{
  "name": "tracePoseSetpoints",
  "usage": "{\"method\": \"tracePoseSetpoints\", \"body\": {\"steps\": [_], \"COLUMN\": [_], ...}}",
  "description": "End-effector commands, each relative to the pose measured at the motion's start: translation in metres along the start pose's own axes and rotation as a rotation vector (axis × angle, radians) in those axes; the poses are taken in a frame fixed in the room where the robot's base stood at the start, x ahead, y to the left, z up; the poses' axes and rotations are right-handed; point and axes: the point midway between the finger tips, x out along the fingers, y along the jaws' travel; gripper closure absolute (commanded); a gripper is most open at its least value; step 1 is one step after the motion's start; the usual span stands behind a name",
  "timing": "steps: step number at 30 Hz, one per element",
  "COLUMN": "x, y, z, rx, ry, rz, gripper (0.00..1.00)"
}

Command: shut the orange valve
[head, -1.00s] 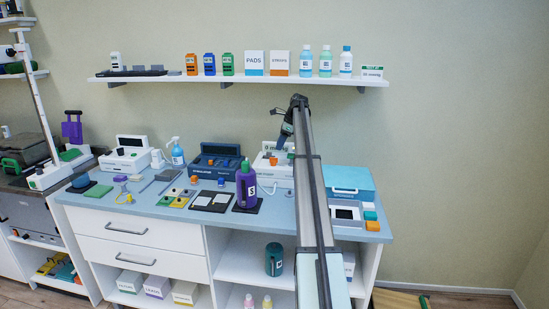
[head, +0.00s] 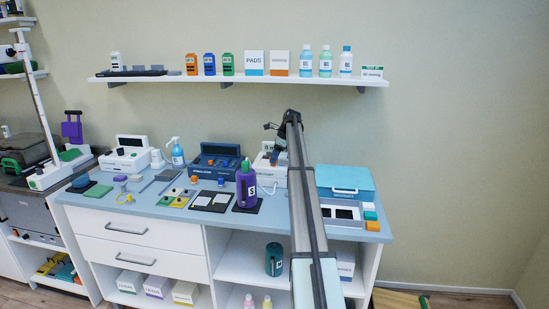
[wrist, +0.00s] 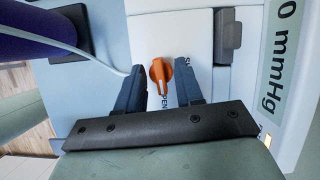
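The orange valve (wrist: 159,74) is a small lever knob on the top of a white device (wrist: 175,30). Its narrow handle points towards a printed word ending in "PEN"; another label to the right is partly covered by a finger. My gripper (wrist: 161,82) is open, with one dark finger on each side of the valve. A gap shows between each finger and the handle. In the head view the device (head: 267,178) stands at the back of the blue counter, and my arm hides much of it; I cannot make out the valve there.
A purple bottle (head: 247,188) stands on a dark pad left of the device. A blue console (head: 218,163) is farther left. A blue case (head: 345,180) and a grey tray (head: 326,222) lie to the right of my arm. The wall shelf (head: 240,79) hangs above.

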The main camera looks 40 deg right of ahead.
Motion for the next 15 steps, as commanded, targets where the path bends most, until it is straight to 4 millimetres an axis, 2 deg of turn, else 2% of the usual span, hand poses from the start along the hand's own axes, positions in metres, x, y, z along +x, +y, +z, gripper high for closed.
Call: {"method": "tracePoseSetpoints", "body": {"steps": [1,11,15], "x": [-0.0001,-0.0004,-0.0005], "y": [0.0,-0.0001,-0.0002], "z": [0.0,0.0,0.0], "rx": [0.0,0.0,-0.003], "ry": [0.0,0.0,0.0], "rz": [0.0,0.0,0.001], "gripper": [0.68,0.99,1.0]}}
